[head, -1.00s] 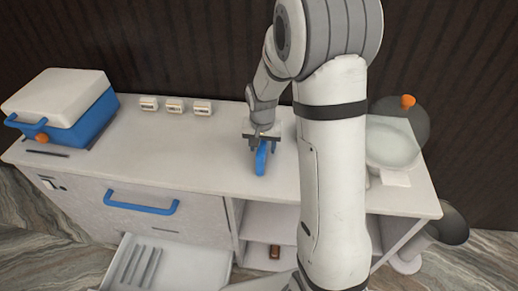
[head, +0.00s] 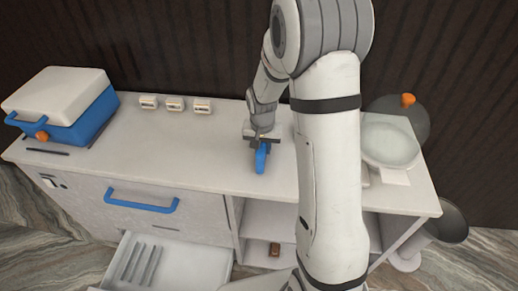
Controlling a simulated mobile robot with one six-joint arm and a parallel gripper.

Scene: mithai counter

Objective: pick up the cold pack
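The cold pack (head: 261,160) is a small, slim blue piece near the middle of the white counter top, standing on edge. My gripper (head: 262,147) points down at it from above, with its fingers at the pack's upper part. The fingers look closed against the pack, which shows below them. Its upper end is partly hidden by the fingers. Whether its lower end touches the counter is too small to tell.
A blue and white cool box (head: 85,125) stands at the counter's left. Several small white blocks (head: 175,103) line the back edge. A pale bowl (head: 390,142) is at the right behind my arm. An open drawer (head: 190,262) juts out below.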

